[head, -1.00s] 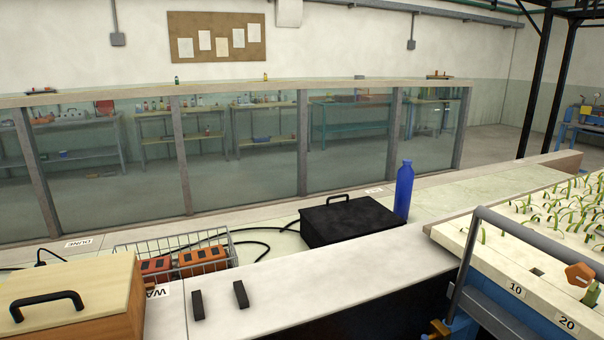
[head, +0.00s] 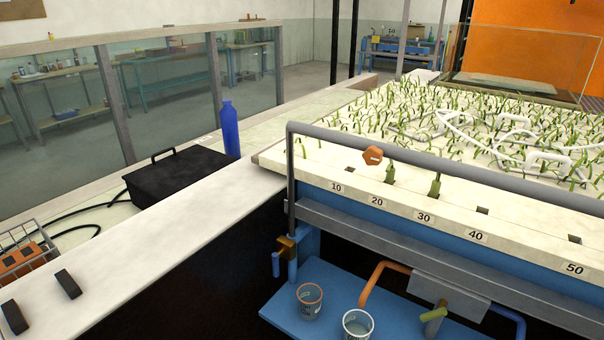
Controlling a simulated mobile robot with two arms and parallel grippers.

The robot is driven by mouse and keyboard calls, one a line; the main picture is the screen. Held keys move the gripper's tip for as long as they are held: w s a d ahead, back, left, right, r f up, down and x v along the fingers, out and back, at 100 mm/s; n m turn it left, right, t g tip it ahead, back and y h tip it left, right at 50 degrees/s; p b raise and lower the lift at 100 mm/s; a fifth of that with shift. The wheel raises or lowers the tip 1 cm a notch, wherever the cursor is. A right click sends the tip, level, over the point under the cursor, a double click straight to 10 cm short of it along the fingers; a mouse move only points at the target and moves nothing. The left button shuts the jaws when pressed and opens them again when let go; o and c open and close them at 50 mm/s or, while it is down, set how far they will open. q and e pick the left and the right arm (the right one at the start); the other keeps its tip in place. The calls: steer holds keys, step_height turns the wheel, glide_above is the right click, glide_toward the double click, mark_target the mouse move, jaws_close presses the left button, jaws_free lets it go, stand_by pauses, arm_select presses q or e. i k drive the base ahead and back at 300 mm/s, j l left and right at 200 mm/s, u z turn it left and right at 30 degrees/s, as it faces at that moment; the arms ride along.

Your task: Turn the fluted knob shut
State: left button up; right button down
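Several small fittings show at the bench on the right, and I cannot tell which is the fluted knob. An orange faceted knob (head: 373,155) stands above the bench's front edge, near the 20 label. A brass-coloured knob (head: 285,243) sits below the left end of the grey rail, with a small blue handle (head: 276,264) beside it. A green handle (head: 433,314) sits lower right, close to an orange pipe (head: 378,283). They are too small to tell whether any is turned open or shut. Neither gripper is in view.
A grey rail (head: 400,158) runs along the planted bench front. Two cups (head: 310,302) (head: 358,325) stand on the blue shelf (head: 285,318) below. A blue bottle (head: 230,130) and black case (head: 180,175) stand left, with two dark blocks (head: 68,284) (head: 14,317) on the white ledge.

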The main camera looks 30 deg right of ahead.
mark_target(372, 156)
steer(key=z, duration=2.6)
steer(key=j+u, duration=0.25)
steer(key=u, duration=0.2)
steer(key=k+j+u, duration=0.1)
steer(key=j+u, duration=0.25)
steer(key=u, duration=0.15)
steer(key=k+l+u, duration=0.1)
steer(key=k+l, duration=0.1)
steer(key=k, duration=0.05)
